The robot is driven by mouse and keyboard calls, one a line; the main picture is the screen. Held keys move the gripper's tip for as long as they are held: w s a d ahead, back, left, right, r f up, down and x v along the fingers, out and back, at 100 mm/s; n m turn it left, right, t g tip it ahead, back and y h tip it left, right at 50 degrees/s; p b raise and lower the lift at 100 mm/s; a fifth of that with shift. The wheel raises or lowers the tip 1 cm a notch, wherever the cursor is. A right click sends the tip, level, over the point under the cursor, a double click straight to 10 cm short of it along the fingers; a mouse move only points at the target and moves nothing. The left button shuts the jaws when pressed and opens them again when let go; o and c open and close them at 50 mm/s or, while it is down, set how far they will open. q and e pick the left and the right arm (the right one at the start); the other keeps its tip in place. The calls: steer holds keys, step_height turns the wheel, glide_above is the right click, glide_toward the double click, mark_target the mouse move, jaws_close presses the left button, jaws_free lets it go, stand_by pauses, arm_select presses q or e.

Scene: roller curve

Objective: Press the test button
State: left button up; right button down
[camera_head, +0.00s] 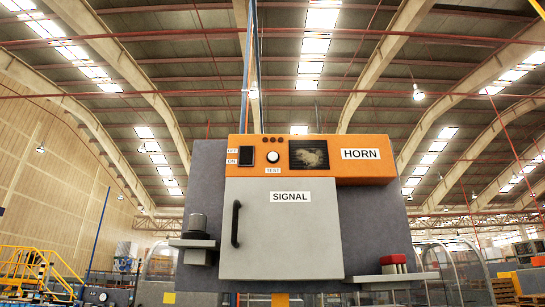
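The test button (273,157) is a round white button with a dark rim on the orange panel (330,176) of a grey cabinet. A "TEST" label (273,171) sits just below it. A black rocker switch (246,156) with two small labels at its left is to the left of the button. A dark display window (309,154) is to its right. Nothing covers the button. Neither of my grippers shows in the head view.
Below the panel is a closed grey door marked SIGNAL (290,197) with a black handle (236,224). A left side shelf (192,243) holds a dark cylindrical object (198,225). A right side shelf (397,277) has a red-topped object (393,260). A yellow railing (35,265) stands far left.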

arm_select(q)
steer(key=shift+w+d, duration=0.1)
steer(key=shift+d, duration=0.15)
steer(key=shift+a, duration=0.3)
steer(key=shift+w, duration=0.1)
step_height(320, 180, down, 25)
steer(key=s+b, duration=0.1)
steer(key=b, duration=2.4)
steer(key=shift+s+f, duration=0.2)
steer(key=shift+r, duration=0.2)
